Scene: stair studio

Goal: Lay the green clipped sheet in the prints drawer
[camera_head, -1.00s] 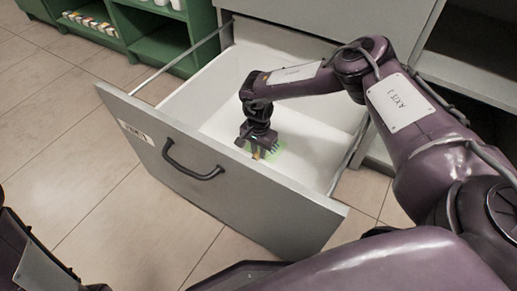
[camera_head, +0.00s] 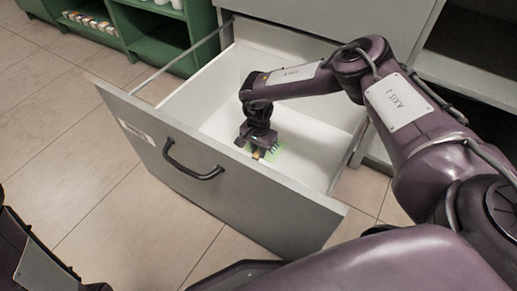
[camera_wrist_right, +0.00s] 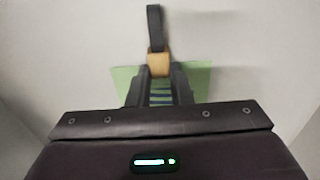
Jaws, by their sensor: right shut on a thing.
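The prints drawer (camera_head: 290,212) is pulled open, with a grey front, a dark handle and a white interior. My right gripper (camera_head: 258,153) points down inside it. It is shut on the tan clip (camera_wrist_right: 158,64) of the green clipped sheet (camera_wrist_right: 203,76); a dark strip rises from the clip in the wrist view. My left gripper is not in view.
A green shelf unit (camera_head: 160,45) with small items stands behind at the left. The grey cabinet (camera_head: 310,17) rises behind the drawer, with an open shelf at the right. The drawer floor around the sheet is bare. Tiled floor (camera_head: 120,225) lies free in front.

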